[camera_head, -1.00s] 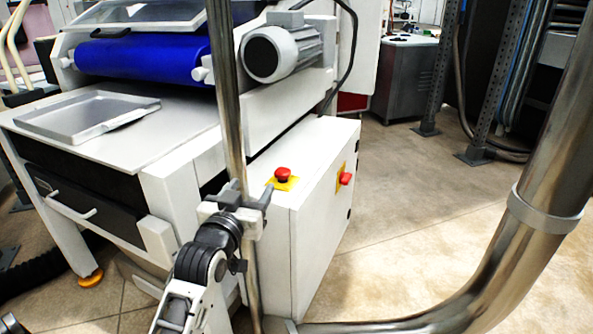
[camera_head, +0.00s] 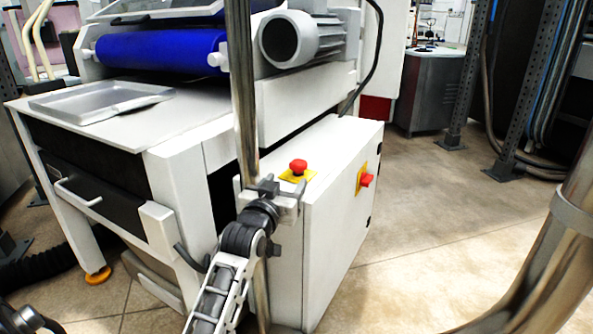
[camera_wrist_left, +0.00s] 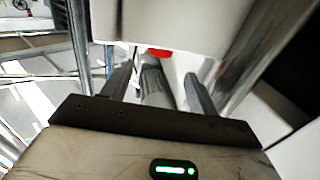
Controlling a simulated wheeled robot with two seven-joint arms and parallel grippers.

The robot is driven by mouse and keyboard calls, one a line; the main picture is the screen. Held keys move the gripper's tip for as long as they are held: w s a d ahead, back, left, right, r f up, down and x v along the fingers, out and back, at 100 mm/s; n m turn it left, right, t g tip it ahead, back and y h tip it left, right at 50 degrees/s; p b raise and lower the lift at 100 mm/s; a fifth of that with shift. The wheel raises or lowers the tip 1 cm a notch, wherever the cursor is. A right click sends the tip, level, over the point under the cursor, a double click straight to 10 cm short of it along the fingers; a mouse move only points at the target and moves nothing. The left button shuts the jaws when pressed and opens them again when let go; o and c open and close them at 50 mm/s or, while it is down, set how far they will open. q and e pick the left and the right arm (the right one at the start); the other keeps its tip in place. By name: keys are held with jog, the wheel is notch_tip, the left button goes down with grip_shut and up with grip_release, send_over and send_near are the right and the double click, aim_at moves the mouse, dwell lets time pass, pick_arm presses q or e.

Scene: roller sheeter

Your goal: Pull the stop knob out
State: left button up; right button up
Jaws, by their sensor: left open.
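A red mushroom-shaped knob (camera_head: 298,166) sits on a yellow plate on top of a white cabinet (camera_head: 335,235). A second red knob (camera_head: 366,180) sticks out from the cabinet's right side face. I cannot tell from the pictures which one is the stop knob. My left gripper (camera_head: 277,188) is open and empty, just in front of and below the top knob in the head view, apart from it. In the left wrist view a red knob (camera_wrist_left: 159,52) shows beyond my gripper (camera_wrist_left: 157,85), roughly between its fingers and partly hidden.
A metal pole (camera_head: 241,80) stands close beside my left gripper. The sheeter's blue roller (camera_head: 160,52), motor (camera_head: 302,38) and grey tray (camera_head: 100,101) are behind and left. A thick metal pipe (camera_head: 560,235) is at the right. The floor right of the cabinet is clear.

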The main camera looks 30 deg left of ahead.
aim_at(296, 164)
pick_arm(q)
jog(key=b+x, duration=0.1)
jog(key=x, duration=0.7)
jog(key=shift+w, duration=0.3)
pick_arm(e)
jog(key=f, duration=0.2)
jog(key=shift+w+a+f, duration=0.15)
jog(key=shift+a+f, duration=0.25)
pick_arm(q)
grip_shut()
jog(key=shift+r, duration=0.2)
jog(key=shift+a+r+p, duration=0.1)
jog(key=shift+r+p, duration=0.3)
jog(key=shift+p, duration=0.7)
pick_arm(e)
jog(key=r, duration=0.2)
jog(key=d+r, duration=0.1)
jog(key=r, duration=0.1)
jog(key=shift+s+d+r, duration=0.1)
jog(key=shift+s+r, duration=0.05)
jog(key=shift+s, duration=0.05)
